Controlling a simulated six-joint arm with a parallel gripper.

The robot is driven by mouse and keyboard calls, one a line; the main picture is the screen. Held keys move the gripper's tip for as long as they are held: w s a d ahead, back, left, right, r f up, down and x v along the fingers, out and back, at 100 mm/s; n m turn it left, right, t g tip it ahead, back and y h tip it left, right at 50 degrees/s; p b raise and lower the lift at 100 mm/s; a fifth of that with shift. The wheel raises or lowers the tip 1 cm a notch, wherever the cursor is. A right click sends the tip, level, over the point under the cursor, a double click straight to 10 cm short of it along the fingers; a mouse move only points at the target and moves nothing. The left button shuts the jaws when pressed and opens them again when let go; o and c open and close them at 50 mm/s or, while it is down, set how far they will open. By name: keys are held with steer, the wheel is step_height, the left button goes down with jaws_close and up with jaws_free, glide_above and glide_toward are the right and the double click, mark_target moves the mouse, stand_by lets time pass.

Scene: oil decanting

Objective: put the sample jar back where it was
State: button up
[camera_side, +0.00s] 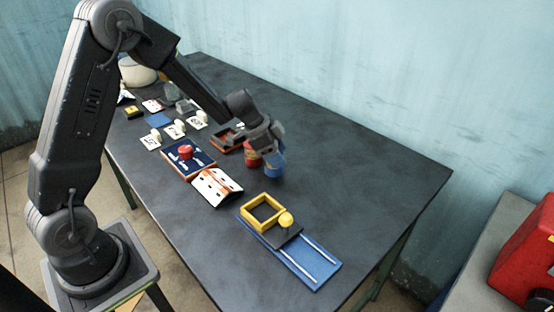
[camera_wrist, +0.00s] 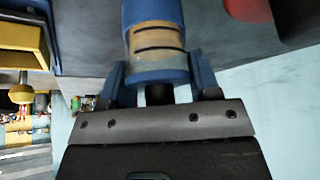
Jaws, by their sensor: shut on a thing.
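My gripper (camera_side: 268,146) is shut on a blue jar (camera_side: 274,166) over the middle of the dark table. In the wrist view, the jar (camera_wrist: 153,36) is a blue cylinder with a tan band and dark stripes. It sits between the blue fingers of my gripper (camera_wrist: 160,82). Its far end is cut off by the frame's top edge. I cannot tell from these frames whether its base touches the table.
A blue rail base (camera_side: 312,262) carries a yellow square frame (camera_side: 250,209) and a yellow knob (camera_side: 286,219) nearer the front. A blue tray (camera_side: 176,159) with a red knob and a white-orange panel (camera_side: 217,188) lie left. The table's right side is clear.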

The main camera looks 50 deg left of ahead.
steer(key=shift+f, duration=0.85)
steer(key=shift+f, duration=0.15)
steer(key=o, duration=1.1)
